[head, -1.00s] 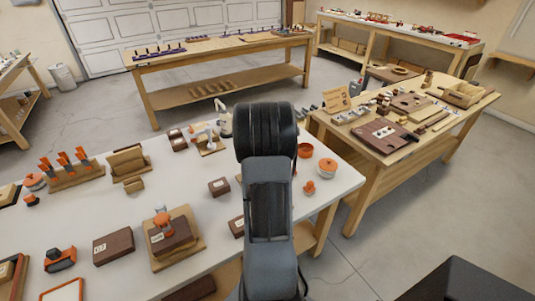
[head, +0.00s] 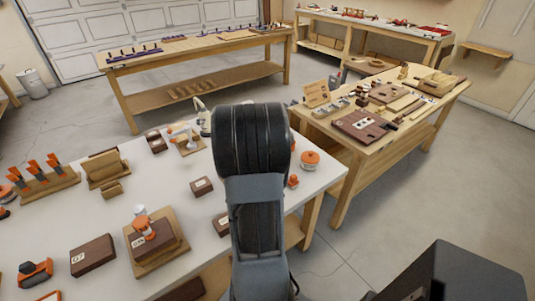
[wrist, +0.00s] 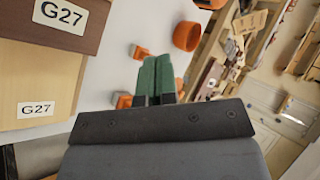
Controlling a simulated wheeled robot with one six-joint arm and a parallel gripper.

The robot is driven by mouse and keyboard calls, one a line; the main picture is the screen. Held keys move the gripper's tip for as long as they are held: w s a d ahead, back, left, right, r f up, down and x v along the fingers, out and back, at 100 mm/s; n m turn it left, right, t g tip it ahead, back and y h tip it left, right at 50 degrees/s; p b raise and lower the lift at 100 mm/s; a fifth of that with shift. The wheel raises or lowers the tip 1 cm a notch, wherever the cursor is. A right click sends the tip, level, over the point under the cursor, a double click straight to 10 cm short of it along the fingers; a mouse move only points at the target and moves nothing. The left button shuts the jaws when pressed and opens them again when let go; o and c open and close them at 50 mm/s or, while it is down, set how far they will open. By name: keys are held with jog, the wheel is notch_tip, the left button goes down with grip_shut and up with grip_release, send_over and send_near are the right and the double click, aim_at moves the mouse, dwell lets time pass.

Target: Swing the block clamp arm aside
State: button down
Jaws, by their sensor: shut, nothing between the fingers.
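In the head view, an orange-and-white clamp (head: 147,226) sits over a dark brown block (head: 160,240) on a wooden base (head: 160,264) on the near white bench; it looks like the block clamp. Its arm is too small to make out clearly. My arm stands to the right of it and hides my gripper in the head view. In the wrist view, my gripper (wrist: 156,82) has its green fingertips together, with nothing between them. A brown block (wrist: 88,18) labelled G27 and a tan piece (wrist: 45,80) with another G27 label lie to the left of the fingers, apart from them.
The white bench (head: 75,215) also holds a brown block (head: 92,256), a small block (head: 201,187), a rack of orange-handled tools (head: 40,182) and an orange round container (head: 309,160). A wooden workbench (head: 405,140) stands to the right. Floor between the benches is open.

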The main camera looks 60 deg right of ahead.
jog(key=s+a+r+p, duration=0.1)
jog(key=s+a+r, duration=0.1)
jog(key=s+r, duration=0.3)
jog(key=shift+p, duration=0.4)
jog(key=shift+s, duration=0.1)
dwell(0.3)
